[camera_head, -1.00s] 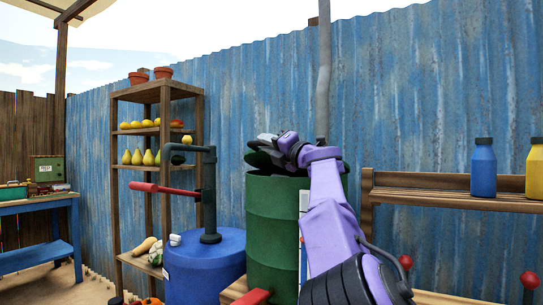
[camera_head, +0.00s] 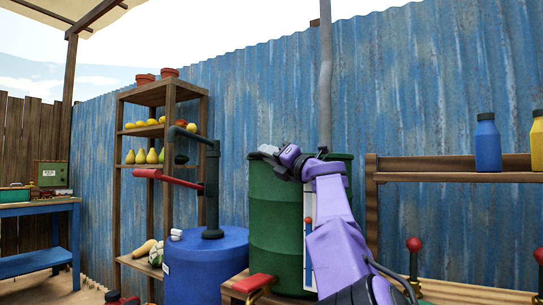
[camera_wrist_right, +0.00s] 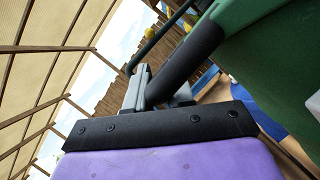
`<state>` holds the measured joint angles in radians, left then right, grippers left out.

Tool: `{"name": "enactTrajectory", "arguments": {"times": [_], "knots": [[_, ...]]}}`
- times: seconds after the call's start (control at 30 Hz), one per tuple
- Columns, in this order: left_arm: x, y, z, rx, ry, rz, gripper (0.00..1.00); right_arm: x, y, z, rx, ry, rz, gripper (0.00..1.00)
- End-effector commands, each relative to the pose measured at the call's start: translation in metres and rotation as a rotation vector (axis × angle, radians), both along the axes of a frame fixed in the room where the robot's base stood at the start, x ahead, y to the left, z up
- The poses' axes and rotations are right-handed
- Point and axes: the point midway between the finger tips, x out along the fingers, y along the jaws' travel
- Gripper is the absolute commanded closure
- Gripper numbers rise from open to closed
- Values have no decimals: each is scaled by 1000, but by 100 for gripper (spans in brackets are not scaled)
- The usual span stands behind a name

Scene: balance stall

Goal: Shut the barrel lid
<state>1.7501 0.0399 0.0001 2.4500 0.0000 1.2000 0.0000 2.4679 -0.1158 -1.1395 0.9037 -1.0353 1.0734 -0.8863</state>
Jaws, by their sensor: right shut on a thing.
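The green barrel (camera_head: 275,230) stands in the middle of the head view, with a white strip on its front. Its dark green lid (camera_head: 338,157) shows as a thin, nearly level edge at the barrel's top, partly hidden by my right arm. My right gripper (camera_head: 268,152) is at the barrel's front left rim. In the right wrist view, the grey fingers (camera_wrist_right: 152,92) are shut around a dark bar (camera_wrist_right: 188,62) beside the green surface, apparently the lid's handle. Whether the lid touches the rim all round is hidden. My left gripper is not in view.
A blue drum (camera_head: 205,265) with a dark pump (camera_head: 212,195) and red lever (camera_head: 165,179) stands close on the left. Behind it is a wooden rack (camera_head: 147,200) of fruit. A shelf (camera_head: 445,177) with bottles is on the right. Red-knobbed levers (camera_head: 414,245) stand below it.

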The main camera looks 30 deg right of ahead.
Motion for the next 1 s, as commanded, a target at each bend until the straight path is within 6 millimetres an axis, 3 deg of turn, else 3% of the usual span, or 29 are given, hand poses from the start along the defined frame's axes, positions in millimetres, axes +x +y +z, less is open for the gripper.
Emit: {"name": "enactTrajectory", "arguments": {"times": [0.1,0.13,0.2,0.57,0.8,1.0], "knots": [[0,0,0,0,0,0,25,2,0,-2,2,4,-1,100],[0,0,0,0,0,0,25,2,0,-2,2,4,-1,75],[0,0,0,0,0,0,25,2,0,-2,1,3,-1,57],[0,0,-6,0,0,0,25,-7,-2,-5,1,1,-2,57],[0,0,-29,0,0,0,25,-56,-13,-24,2,0,-1,57],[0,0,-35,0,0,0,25,-88,-22,-33,1,2,-2,57]]}}
